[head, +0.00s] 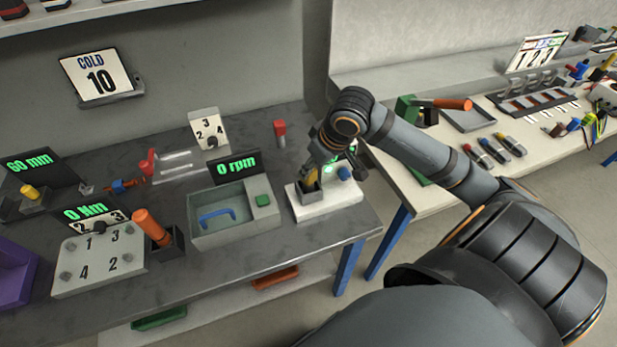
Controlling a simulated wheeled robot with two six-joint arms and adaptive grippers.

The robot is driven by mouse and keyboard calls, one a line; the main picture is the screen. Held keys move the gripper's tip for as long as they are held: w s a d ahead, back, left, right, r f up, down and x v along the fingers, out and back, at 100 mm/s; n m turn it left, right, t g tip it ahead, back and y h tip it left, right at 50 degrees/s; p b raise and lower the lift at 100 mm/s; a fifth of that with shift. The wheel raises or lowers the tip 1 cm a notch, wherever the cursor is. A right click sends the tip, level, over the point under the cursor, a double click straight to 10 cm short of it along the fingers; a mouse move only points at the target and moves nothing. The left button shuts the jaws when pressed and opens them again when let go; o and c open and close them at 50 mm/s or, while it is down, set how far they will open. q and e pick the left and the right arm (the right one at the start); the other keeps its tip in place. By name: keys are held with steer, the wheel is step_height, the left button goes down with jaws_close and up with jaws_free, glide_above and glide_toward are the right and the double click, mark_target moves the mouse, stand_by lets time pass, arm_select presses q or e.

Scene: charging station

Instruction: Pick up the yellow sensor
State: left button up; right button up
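A small yellow piece (311,184), which looks like the yellow sensor, stands in a dark slot on a white block (330,206) near the right end of the dark workbench. My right gripper (313,172) points down directly over it, with its fingers at or around its top. The fingers are small and partly merge with the piece, so I cannot tell whether they are closed on it. Another yellow piece (30,192) sits in a dark holder under the 60 mm display at the far left. My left gripper is out of view.
A blue knob (345,174) and a lit green display (329,169) are close beside the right gripper. A red-topped post (280,132) stands behind. The bench's front strip is clear.

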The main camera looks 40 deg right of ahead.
steer(key=shift+s+a+b+x, duration=0.1)
steer(key=shift+b+x, duration=0.2)
steer(key=shift+x, duration=0.75)
steer(key=shift+s+a+b+x, duration=0.15)
steer(key=shift+b+x, duration=0.1)
steer(key=shift+x, duration=0.85)
steer(key=shift+w+f, duration=0.3)
steer(key=shift+f, duration=0.25)
jaws_close()
steer(key=shift+r, duration=0.55)
steer(key=v, duration=0.2)
steer(key=p+v, duration=0.1)
steer(key=v, duration=0.1)
steer(key=p+v, duration=0.1)
steer(key=v, duration=0.2)
steer(key=shift+s+d+f, duration=0.2)
steer(key=shift+s, duration=0.1)
steer(key=s+r+p, duration=0.6)
steer(key=s+p, duration=0.4)
steer(key=p, duration=1.4)
steer(key=shift+s+d+p, duration=0.35)
steer(key=shift+p, duration=0.05)
